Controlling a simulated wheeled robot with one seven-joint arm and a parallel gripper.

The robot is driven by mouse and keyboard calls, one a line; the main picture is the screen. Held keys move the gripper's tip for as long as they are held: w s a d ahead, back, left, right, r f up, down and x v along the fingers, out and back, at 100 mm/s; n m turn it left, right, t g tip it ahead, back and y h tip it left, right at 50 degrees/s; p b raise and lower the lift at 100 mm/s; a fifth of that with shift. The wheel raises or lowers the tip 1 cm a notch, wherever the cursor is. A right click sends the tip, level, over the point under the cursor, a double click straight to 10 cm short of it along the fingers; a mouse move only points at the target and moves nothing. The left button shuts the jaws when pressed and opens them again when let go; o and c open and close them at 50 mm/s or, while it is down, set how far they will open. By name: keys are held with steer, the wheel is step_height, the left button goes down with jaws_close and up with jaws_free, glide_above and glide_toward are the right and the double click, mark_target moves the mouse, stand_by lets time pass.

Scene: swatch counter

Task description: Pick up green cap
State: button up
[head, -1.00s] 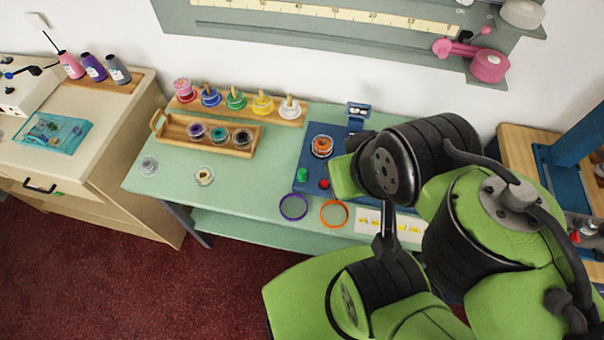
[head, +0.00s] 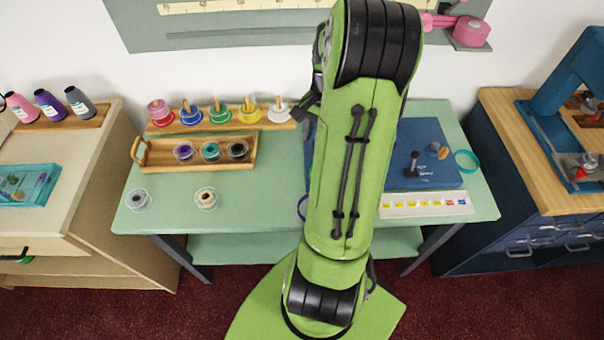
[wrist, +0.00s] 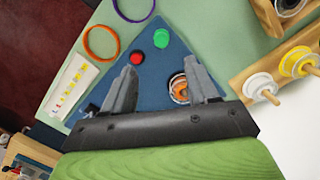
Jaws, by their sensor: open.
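The green cap (wrist: 161,38) is a small bright green round piece on the blue board (wrist: 151,68), seen in the wrist view. In the head view my arm hides it. My gripper (wrist: 164,72) is open and empty above the board, its fingers spread apart. The cap lies past the fingertips in the wrist view, roughly between their lines and apart from both. A red cap (wrist: 138,57) sits beside it, nearer the left finger. An orange spool (wrist: 179,90) shows just beside the right finger, partly covered by it.
A purple ring (wrist: 134,8), an orange ring (wrist: 101,42) and a white card strip (head: 426,203) lie near the board. A wooden spool rack (head: 219,117) and a wooden tray (head: 198,154) stand left on the green table (head: 170,220).

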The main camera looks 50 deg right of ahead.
steer(key=f, duration=0.2)
steer(key=f+b, duration=0.1)
steer(key=f, duration=0.1)
steer(key=a+f, duration=0.1)
steer(key=f, duration=0.1)
steer(key=shift+w+f, duration=0.1)
steer(key=shift+f, duration=0.2)
steer(key=f+b, duration=0.1)
steer(key=f, duration=0.5)
steer(key=shift+a+b, duration=0.2)
steer(key=shift+b, duration=0.2)
steer(key=shift+c, duration=0.3)
steer(key=c, duration=1)
